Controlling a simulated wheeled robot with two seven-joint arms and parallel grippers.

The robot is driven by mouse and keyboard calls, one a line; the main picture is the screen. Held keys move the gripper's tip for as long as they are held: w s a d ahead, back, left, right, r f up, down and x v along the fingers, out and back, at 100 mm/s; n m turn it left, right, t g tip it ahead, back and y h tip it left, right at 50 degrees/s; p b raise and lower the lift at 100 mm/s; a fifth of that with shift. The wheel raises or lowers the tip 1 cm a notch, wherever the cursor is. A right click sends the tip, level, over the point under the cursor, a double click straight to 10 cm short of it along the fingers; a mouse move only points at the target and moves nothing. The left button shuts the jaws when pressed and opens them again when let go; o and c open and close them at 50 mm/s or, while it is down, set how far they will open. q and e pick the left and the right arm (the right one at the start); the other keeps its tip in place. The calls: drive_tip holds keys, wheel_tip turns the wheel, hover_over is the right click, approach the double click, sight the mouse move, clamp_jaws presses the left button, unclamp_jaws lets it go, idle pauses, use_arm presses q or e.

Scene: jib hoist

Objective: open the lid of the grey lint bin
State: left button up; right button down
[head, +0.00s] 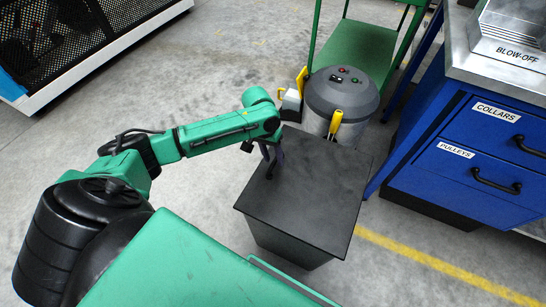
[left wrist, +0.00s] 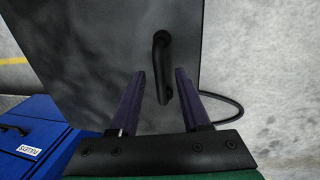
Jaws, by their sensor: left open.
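The grey lint bin (head: 285,238) is a dark box on the floor, with its flat lid (head: 315,190) lying shut on top. The lid also fills much of the left wrist view (left wrist: 90,65). A black bar handle (left wrist: 160,50) stands on the lid. My left gripper (head: 271,168) is above the lid's left part, pointing down. In the left wrist view its two purple fingers (left wrist: 159,74) are open, one on each side of the handle, with visible gaps. I cannot tell the fingertips' height over the lid. My right gripper is in neither view.
A grey round machine (head: 342,95) with buttons and a yellow-handled part (head: 335,122) stands just behind the bin. A blue drawer cabinet (head: 470,150) is to the right, a green cart (head: 355,50) behind. Floor left of the bin (head: 205,215) is clear.

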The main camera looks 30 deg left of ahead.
use_arm(q)
clamp_jaws()
idle(1.4)
